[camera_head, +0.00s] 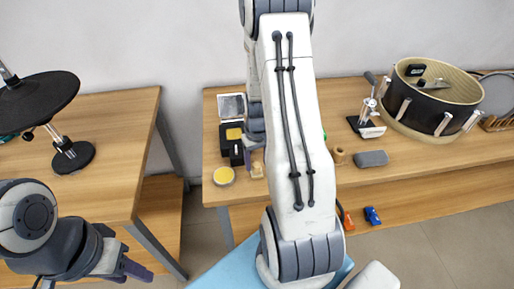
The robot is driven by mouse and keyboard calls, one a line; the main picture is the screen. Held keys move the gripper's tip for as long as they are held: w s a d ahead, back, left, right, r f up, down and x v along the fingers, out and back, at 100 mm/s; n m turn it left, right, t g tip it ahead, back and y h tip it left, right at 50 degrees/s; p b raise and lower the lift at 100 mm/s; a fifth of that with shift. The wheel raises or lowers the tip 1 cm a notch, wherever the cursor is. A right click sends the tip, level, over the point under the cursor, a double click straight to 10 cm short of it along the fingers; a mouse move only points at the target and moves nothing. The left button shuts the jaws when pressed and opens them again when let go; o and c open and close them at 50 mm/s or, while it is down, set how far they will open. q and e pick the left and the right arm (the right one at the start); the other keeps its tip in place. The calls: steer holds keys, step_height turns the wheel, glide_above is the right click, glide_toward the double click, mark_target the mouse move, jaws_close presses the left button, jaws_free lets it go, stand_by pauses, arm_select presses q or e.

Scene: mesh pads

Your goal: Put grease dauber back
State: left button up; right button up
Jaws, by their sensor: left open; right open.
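My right arm rises through the middle of the view and hides part of the right-hand table. My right gripper (250,150) is partly hidden behind this arm, low over the table's left part. It is open. A small tan piece (257,170) lies just below it, and a round yellow-topped tin (223,176) lies to its left near the front edge. I cannot tell for sure which thing is the grease dauber. My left gripper (122,252) is open and empty at the lower left, in front of the left table.
A black case with a yellow patch (234,133) stands beside the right gripper. A drum (432,98), a metal pedal-like stand (368,120) and a grey block (371,158) sit on the right table (450,145). A black cymbal-like pad (38,98) stands on the left table (115,125).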

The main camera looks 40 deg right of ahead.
mark_target(257, 165)
step_height(257, 165, up, 10)
stand_by(0.3)
steer(key=s+a+r+n, duration=0.1)
steer(key=a+r+n, duration=0.2)
steer(key=a, duration=0.7)
steer(key=s+a+r+n, duration=0.1)
steer(key=a+r+n, duration=0.1)
steer(key=a, duration=0.8)
steer(key=s+a+r+n, duration=0.1)
steer(key=s+a+n, duration=0.1)
steer(key=s+a, duration=0.3)
steer(key=s+a+r+n+y, duration=0.1)
steer(key=s+a+r+n, duration=0.1)
steer(key=s+a, duration=0.4)
steer(key=s+n, duration=0.1)
steer(key=s, duration=0.2)
steer(key=shift+n, duration=0.3)
steer(key=shift+d, duration=0.1)
